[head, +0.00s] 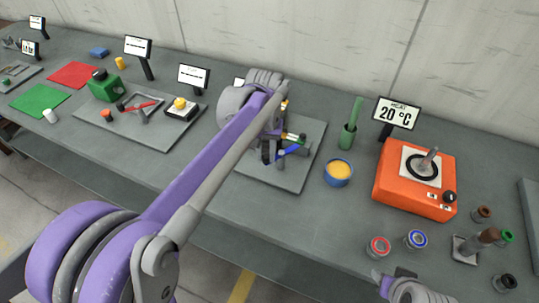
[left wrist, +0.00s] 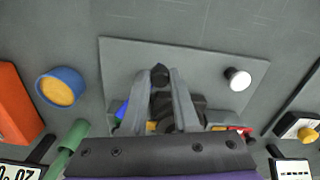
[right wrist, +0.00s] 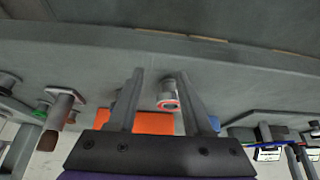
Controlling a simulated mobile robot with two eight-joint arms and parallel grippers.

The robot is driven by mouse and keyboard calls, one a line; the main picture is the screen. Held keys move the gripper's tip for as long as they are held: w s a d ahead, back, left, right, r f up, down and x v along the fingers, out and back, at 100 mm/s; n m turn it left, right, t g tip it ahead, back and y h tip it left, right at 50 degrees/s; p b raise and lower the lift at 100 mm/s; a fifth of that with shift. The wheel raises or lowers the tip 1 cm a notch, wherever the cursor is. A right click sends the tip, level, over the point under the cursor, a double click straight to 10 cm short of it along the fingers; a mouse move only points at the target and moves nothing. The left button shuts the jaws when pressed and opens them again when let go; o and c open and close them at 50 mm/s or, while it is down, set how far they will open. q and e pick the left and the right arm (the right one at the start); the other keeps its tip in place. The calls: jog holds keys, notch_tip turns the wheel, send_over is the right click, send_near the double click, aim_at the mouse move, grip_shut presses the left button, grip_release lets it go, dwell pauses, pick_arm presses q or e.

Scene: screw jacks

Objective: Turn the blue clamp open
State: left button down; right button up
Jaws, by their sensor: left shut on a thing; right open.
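The blue clamp (head: 292,150) shows as a short blue bar on a grey plate (head: 290,181) in the head view, partly hidden by my left arm. In the left wrist view a blue part (left wrist: 122,110) shows just left of the fingers. My left gripper (head: 268,150) reaches down over the plate. In the left wrist view its fingers (left wrist: 161,76) are shut on a dark knob (left wrist: 160,70). How the knob joins the blue part is hidden. My right gripper (right wrist: 160,74) is open and empty, with a red-rimmed jar (right wrist: 168,98) seen beyond its fingers.
A blue cup with yellow contents (head: 338,171) and a green holder (head: 347,137) stand right of the plate. An orange hotplate (head: 410,190) is farther right. A white-topped knob (left wrist: 238,78) is on the plate. The bench front between plate and jars is clear.

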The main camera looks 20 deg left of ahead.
pick_arm(q)
jog(key=shift+w+a+m, duration=0.2)
jog(key=shift+a+m, duration=0.05)
jog(key=shift+m, duration=0.4)
jog(key=shift+w+a+m, duration=0.2)
jog(key=shift+a+m, duration=0.05)
jog(key=shift+m, duration=0.4)
jog(key=c, duration=0.7)
grip_release()
jog(key=shift+o, duration=0.2)
notch_tip(320, 180, up, 11)
jog(key=shift+p, duration=0.4)
jog(key=shift+f, duration=0.1)
